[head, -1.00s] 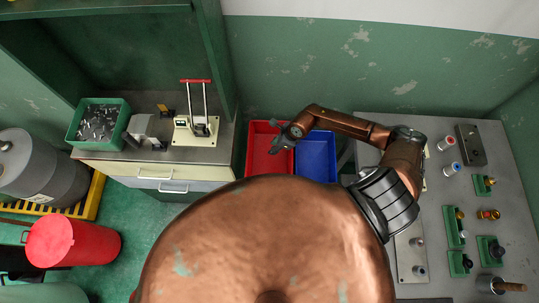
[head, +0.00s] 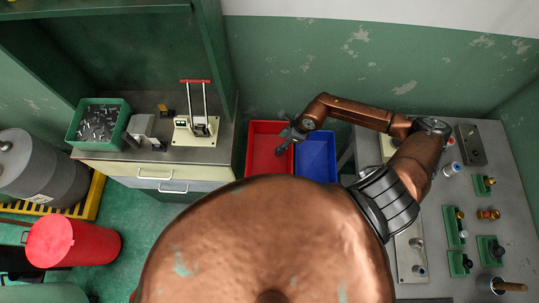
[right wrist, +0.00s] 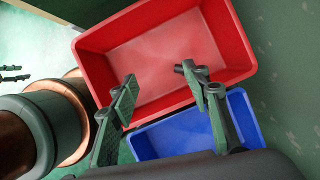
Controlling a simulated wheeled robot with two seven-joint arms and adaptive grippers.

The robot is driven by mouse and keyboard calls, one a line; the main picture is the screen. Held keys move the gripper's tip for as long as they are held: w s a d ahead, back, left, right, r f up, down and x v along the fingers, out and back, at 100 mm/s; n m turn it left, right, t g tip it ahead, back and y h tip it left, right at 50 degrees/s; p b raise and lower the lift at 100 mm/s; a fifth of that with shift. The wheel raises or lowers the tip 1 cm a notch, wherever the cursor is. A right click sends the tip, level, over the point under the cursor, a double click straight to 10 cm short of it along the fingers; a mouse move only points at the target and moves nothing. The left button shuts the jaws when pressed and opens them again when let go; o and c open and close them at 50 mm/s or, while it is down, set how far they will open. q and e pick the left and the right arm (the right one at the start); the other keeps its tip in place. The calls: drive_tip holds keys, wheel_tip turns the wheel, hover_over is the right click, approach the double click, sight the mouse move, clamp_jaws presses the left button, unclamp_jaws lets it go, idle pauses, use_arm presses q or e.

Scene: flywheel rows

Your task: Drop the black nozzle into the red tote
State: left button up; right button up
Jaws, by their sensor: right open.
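The red tote (head: 256,172) stands below my right gripper (head: 283,133) in the head view. In the right wrist view the tote (right wrist: 110,38) opens under the fingers, its visible floor bare. My right gripper (right wrist: 163,80) is open, its two green-grey fingers well apart over the tote. A small dark cylinder (right wrist: 180,68), which looks like the black nozzle, shows beside the right fingertip. I cannot tell whether it touches that finger or is below it. Dark prongs (right wrist: 14,77) at the left edge of the wrist view may be my left gripper.
A blue tote (head: 316,158) adjoins the red one on its right. The grey bench (head: 470,215) at right holds several fittings on green stands. A cabinet with a green parts bin (head: 73,132) and a press (head: 195,130) stands left. The green wall is close behind the totes.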

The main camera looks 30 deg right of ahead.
drive_tip(key=shift+v, duration=1.95)
